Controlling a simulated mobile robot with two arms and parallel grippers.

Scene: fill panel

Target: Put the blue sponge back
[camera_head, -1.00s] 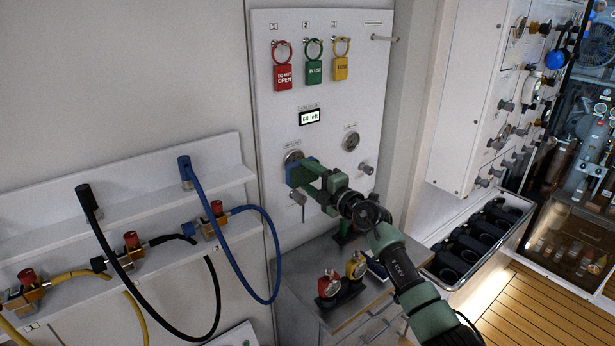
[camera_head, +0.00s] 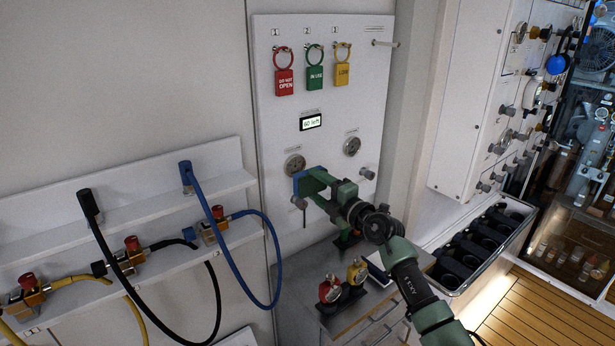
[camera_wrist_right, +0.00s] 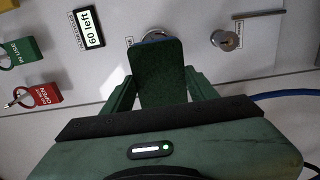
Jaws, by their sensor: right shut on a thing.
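The blue sponge (camera_head: 301,184) is held between the fingers of my right gripper (camera_head: 314,186), in front of the white panel (camera_head: 335,95). In the right wrist view its dark green face (camera_wrist_right: 160,75) fills the space between the two fingers, and a thin blue edge shows at its far end. My right gripper is shut on it. The sponge is just below a round metal fitting (camera_head: 294,164) on the panel; I cannot tell whether it touches the panel. My left gripper is not in view.
Red, green and yellow tags (camera_head: 315,78) hang high on the panel, above a small display (camera_head: 311,122). Hoses hang from the shelf (camera_head: 135,205) at left. A rack of black holders (camera_head: 480,242) is at right.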

